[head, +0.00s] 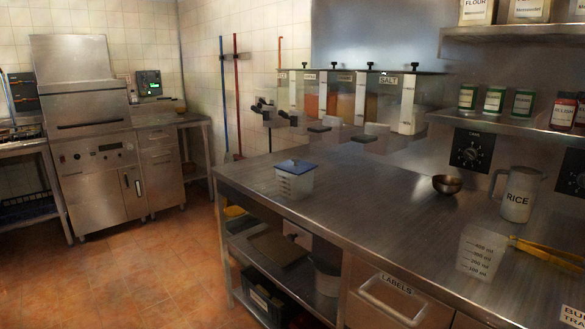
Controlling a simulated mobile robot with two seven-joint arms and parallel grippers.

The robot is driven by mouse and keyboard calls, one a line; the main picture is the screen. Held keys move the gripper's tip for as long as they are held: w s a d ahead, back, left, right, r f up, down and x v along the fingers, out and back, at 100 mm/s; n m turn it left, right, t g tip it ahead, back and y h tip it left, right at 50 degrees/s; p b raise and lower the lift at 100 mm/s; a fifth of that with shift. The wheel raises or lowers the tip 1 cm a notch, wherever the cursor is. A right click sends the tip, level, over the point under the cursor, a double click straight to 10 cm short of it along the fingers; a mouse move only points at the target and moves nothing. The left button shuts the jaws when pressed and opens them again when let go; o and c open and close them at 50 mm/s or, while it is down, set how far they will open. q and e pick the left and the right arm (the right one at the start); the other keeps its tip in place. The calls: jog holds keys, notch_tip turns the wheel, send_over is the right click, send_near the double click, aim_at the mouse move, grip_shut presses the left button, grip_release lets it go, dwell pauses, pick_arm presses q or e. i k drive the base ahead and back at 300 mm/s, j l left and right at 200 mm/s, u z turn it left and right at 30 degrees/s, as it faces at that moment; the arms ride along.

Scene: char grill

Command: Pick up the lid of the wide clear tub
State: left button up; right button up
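A clear, squarish tub (294,186) stands upright on the left part of the steel counter (390,200). A flat blue lid (294,166) with a small raised part in its middle rests on top of it. I cannot tell how tightly the lid sits. I cannot tell from this view alone whether this is the tub the task calls wide. Neither of my grippers shows in the head view.
Clear dispensers (408,105), one marked SALT, line the back of the counter. A small bowl (447,184), a RICE jug (519,195), a measuring cup (481,250) and yellow tongs (545,252) stand or lie to the right. The counter around the blue-lidded tub is clear.

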aim_at(295, 166)
jog(key=i+j, duration=1)
jog(key=i, duration=0.2)
jog(key=j+u, duration=0.05)
